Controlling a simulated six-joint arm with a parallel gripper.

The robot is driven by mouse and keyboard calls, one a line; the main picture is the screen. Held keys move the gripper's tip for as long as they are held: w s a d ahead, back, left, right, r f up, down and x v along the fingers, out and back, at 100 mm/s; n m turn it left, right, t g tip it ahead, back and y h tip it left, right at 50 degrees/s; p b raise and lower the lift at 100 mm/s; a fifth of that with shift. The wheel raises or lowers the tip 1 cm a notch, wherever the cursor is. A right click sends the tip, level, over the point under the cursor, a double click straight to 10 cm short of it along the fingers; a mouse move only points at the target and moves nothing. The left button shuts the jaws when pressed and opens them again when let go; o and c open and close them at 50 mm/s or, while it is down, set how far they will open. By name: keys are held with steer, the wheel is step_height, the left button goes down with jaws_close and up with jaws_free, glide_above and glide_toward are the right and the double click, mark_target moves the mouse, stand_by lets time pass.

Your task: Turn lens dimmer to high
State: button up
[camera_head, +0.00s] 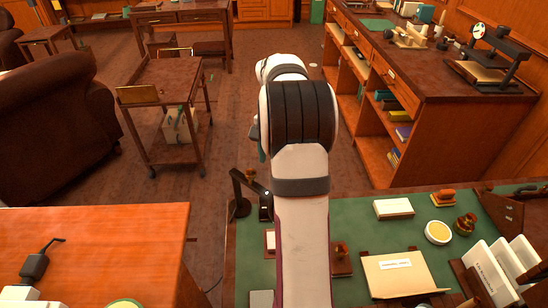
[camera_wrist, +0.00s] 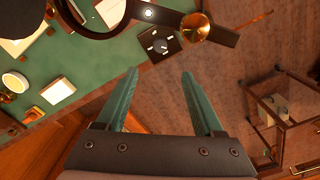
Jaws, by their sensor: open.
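In the wrist view, a black square plate with white marks and a small dark round knob (camera_wrist: 160,45) sits at the edge of the green desk top; it looks like the lens dimmer. The knob's setting is too small to read. A black lens arm with a brass joint (camera_wrist: 197,28) and a dark lens ring (camera_wrist: 98,14) lies just beyond it. My gripper (camera_wrist: 158,73) is open and empty, its two teal fingers apart, with the plate beyond the gap between the tips. In the head view, the black lens stand (camera_head: 240,194) shows left of my arm, which hides most of the gripper.
The green desk (camera_head: 370,235) holds a folder (camera_head: 405,275), a white pad (camera_head: 393,208), a round yellow-topped tin (camera_head: 438,232) and stamps. An orange wooden table (camera_head: 100,240) stands at left, a cart (camera_head: 165,90) beyond. Open floor lies past the desk edge.

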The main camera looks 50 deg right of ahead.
step_height(320, 180, down, 15)
steer(key=n, duration=1.3)
steer(key=shift+a+f+n, duration=0.1)
steer(key=shift+f+n, duration=0.1)
steer(key=shift+n, duration=0.1)
jaws_close()
